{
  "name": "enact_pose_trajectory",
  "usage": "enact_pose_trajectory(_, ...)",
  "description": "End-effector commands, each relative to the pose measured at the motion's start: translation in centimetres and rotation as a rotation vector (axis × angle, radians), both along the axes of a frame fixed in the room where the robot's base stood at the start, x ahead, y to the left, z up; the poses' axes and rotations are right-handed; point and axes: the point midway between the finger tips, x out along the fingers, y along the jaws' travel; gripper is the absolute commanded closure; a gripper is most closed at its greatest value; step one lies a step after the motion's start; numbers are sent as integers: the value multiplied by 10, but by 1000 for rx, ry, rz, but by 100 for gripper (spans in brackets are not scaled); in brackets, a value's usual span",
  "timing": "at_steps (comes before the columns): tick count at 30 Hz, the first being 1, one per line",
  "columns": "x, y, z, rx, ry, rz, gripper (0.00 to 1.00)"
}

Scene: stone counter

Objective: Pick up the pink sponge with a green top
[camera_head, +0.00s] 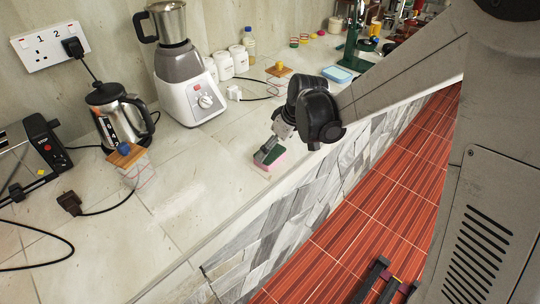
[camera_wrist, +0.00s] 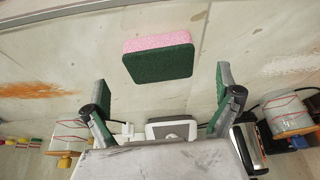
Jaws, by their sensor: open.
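The pink sponge with a green top (camera_head: 279,163) lies on the stone counter near its front edge, partly hidden by my gripper in the head view. In the wrist view the sponge (camera_wrist: 158,62) shows its dark green face and a pink side. My gripper (camera_head: 268,150) is just above or beside it; the head view does not show whether they touch. In the wrist view my gripper's fingers (camera_wrist: 163,90) are spread wide, one left and one right of the sponge's width. Clear counter shows between each finger and the sponge, and nothing is held.
A blender (camera_head: 190,85), a steel kettle (camera_head: 120,118), a toaster (camera_head: 32,160) and white jars (camera_head: 231,62) stand further back. A wood-topped jar (camera_head: 130,165) and a black plug (camera_head: 70,203) are left. A blue box (camera_head: 337,74) lies beyond. Counter around the sponge is clear.

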Motion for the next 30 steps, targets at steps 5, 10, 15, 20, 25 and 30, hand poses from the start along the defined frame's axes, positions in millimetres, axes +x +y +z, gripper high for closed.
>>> enact_pose_trajectory(5,6,8,-20,0,0,1,2)
enact_pose_trajectory(10,11,14,-37,1,-1,0,2)
enact_pose_trajectory(15,13,15,-44,0,0,0,2)
enact_pose_trajectory(20,13,15,-44,0,0,0,2)
enact_pose_trajectory(25,12,15,-44,0,0,0,20)
enact_pose_trajectory(30,12,15,-44,0,0,0,34)
